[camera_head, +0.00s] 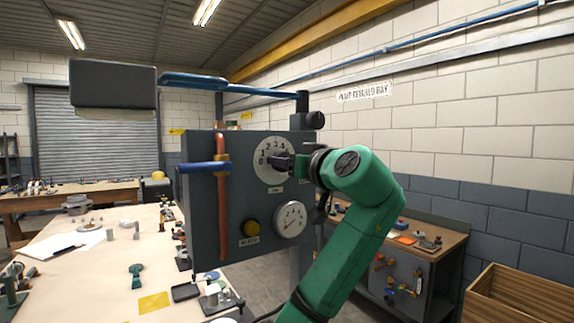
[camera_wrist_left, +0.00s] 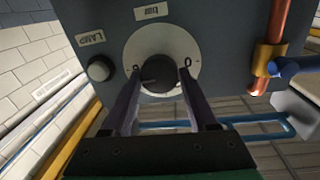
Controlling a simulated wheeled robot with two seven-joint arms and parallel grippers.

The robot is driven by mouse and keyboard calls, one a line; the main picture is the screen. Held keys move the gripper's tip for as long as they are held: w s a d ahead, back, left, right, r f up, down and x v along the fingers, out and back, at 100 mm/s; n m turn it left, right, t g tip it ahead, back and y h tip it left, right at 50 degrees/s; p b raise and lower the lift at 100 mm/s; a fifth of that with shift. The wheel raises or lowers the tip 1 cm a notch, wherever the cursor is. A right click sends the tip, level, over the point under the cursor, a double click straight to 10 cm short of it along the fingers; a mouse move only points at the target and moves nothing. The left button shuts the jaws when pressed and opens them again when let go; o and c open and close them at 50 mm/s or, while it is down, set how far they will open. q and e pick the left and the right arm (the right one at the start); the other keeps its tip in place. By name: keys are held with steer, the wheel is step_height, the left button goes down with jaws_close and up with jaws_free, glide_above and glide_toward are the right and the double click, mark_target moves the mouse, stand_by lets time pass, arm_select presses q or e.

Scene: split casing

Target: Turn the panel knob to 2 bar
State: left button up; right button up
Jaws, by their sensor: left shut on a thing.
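The panel (camera_head: 205,230) is a dark grey box over the bench. Its white numbered dial (camera_head: 263,172) has 0 at the left and 2, 3 and 4 over the top. The round black knob (camera_wrist_left: 158,72) sits in the middle of the dial, upside down in the left wrist view. My left gripper (camera_head: 283,163) is shut on the knob, one finger on each side; its fingertips also show in the left wrist view (camera_wrist_left: 159,78). The gripper hides most of the knob in the head view, and I cannot tell its setting. My right gripper is not in view.
A copper pipe (camera_head: 222,200) with a blue lever (camera_head: 200,167) runs down the panel's left side. A lamp (camera_wrist_left: 99,68) is beside the dial. The bench (camera_head: 110,265) holds small parts.

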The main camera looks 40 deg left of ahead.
arm_select(q)
steer(key=n+b, duration=0.1)
steer(key=n, duration=0.7)
steer(key=n+g+y+b, duration=0.1)
steer(key=n, duration=0.7)
steer(key=n+g+b, duration=0.1)
steer(key=n, duration=0.7)
steer(key=shift+w+f+y+b, duration=0.1)
steer(key=shift+f+y+b, duration=0.2)
steer(key=shift+f+b, duration=0.1)
steer(key=shift+n, duration=0.4)
steer(key=o, duration=1.4)
steer(key=shift+r, duration=0.1)
steer(key=shift+d, duration=0.1)
